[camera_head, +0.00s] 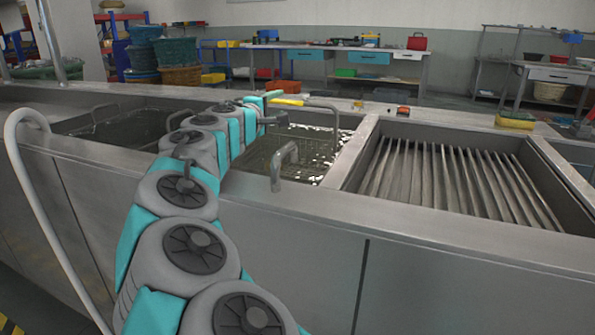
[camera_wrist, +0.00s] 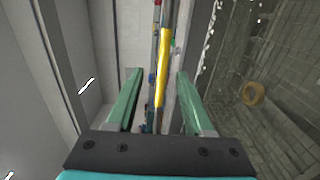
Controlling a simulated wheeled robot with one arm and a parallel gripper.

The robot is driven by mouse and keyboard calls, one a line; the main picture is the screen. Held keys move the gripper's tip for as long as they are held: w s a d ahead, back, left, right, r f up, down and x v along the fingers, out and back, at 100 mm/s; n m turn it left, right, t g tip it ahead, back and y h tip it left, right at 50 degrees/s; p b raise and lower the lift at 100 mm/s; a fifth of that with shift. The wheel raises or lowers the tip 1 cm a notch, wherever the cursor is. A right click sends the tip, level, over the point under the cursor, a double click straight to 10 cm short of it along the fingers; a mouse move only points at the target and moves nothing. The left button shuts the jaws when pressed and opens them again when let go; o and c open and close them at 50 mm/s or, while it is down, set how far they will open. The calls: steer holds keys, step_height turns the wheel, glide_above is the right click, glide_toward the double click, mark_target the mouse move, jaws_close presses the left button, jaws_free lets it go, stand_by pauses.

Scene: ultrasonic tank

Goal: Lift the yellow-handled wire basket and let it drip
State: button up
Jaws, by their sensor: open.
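The wire basket (camera_head: 292,160) sits low in the middle basin among bright glints. Its yellow handle (camera_head: 287,102) shows at the far side of that basin, and a grey bent handle rises at the near side. My gripper (camera_head: 265,101) is open beside the yellow handle. In the wrist view, the yellow handle (camera_wrist: 162,65) runs lengthwise between the spread teal fingers of my gripper (camera_wrist: 158,75), with visible gaps. I cannot tell its depth between them.
A ribbed drain tray (camera_head: 440,180) lies right of the basin. Another basin (camera_head: 110,125) with a dark basket is at left. A yellow sponge (camera_head: 515,120) and small red item (camera_head: 403,110) sit on the back rim. A grey hose (camera_head: 20,150) curves at left.

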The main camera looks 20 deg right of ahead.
mark_target(283, 101)
steer(key=shift+w+a+f+p+x, duration=0.1)
steer(key=shift+p+x, duration=0.15)
steer(key=shift+x, duration=1.05)
steer(key=shift+w+a+f+p+x, duration=0.1)
steer(key=shift+p+x, duration=0.1)
steer(key=shift+x, duration=1.1)
steer(key=shift+w+f+p+x, duration=0.1)
steer(key=shift+p+x, duration=0.15)
steer(key=shift+x, duration=1.05)
jaws_close()
